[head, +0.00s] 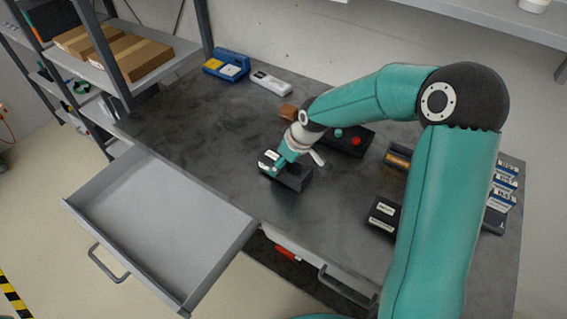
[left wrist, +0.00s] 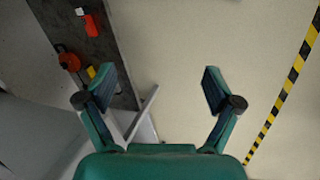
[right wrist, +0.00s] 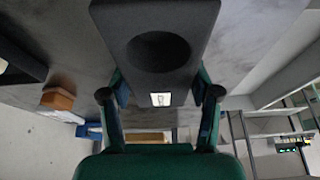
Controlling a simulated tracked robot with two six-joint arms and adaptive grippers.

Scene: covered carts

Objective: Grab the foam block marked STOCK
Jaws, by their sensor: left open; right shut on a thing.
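A dark grey foam block (head: 295,180) with a white label is at the middle of the workbench in the head view. My right gripper (head: 279,165) is shut on it. In the right wrist view the foam block (right wrist: 190,75) shows a round hollow and a small white label between the fingers; the lettering is too small to read. I cannot tell whether the block touches the bench. My left gripper (left wrist: 165,88) is open and empty above the floor in the left wrist view, and is outside the head view.
An open, empty grey drawer (head: 165,215) juts out at the bench's left front. A black box with knobs (head: 350,143), a dark labelled block (head: 383,214) and a blue case (head: 226,65) are on the bench (head: 200,125). Shelves with cardboard boxes (head: 135,57) stand at upper left.

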